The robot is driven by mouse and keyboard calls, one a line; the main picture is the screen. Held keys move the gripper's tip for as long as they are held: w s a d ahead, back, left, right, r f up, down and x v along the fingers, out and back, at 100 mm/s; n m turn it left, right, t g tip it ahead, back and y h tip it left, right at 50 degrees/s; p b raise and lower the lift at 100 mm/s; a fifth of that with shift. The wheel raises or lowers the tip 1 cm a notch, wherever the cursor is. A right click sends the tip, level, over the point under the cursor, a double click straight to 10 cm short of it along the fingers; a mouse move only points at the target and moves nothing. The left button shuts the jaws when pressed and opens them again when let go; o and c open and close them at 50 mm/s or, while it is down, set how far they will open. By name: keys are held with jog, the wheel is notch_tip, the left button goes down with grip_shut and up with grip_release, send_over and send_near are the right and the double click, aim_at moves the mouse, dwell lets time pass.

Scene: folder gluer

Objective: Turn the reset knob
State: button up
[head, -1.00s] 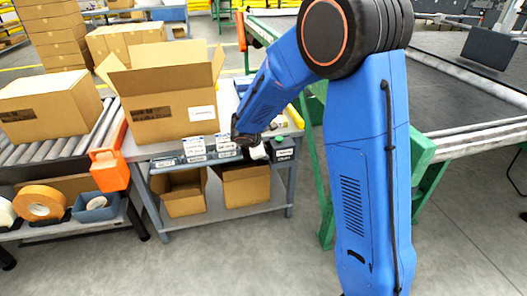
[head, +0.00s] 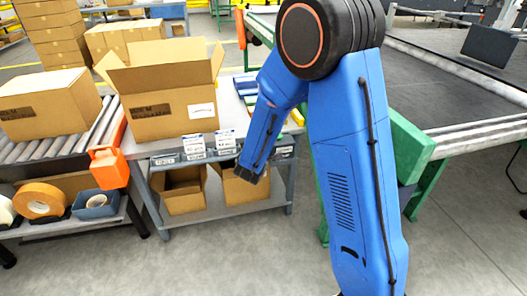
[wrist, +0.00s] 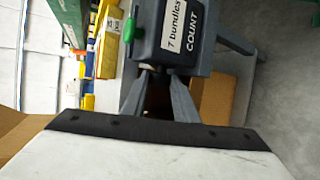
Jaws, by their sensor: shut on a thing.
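The dark counter box (wrist: 180,40) fills the top middle of the wrist view, with a white label reading "7 bundles" and "COUNT". A green button-like piece (wrist: 129,28) sticks out of one side. My gripper (wrist: 155,73) reaches the box's near side, its two grey fingers closing together there. It is shut on a small dark part, seemingly the reset knob, mostly hidden between the fingertips. In the head view the counter box (head: 284,152) shows only partly at the bench's front edge, beside my blue arm; my fingers cannot be made out there.
The grey bench (head: 225,207) holds an open carton (head: 165,115) and small white-labelled packs; cartons stand on its lower shelf. A conveyor with green legs (head: 428,190) is right. Floor in front is clear.

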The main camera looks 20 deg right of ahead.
jog(key=t, duration=0.2)
jog(key=f+m+t+h, duration=0.1)
jog(key=t, duration=0.1)
jog(key=shift+s+f+m+t, duration=0.1)
jog(key=shift+s+m+t, duration=0.1)
jog(key=shift+m+t, duration=0.1)
jog(key=shift+d+t+h, duration=0.1)
jog(key=shift+t+h, duration=0.2)
jog(key=shift+h, duration=0.1)
jog(key=o, duration=0.7)
jog(key=shift+o, duration=0.2)
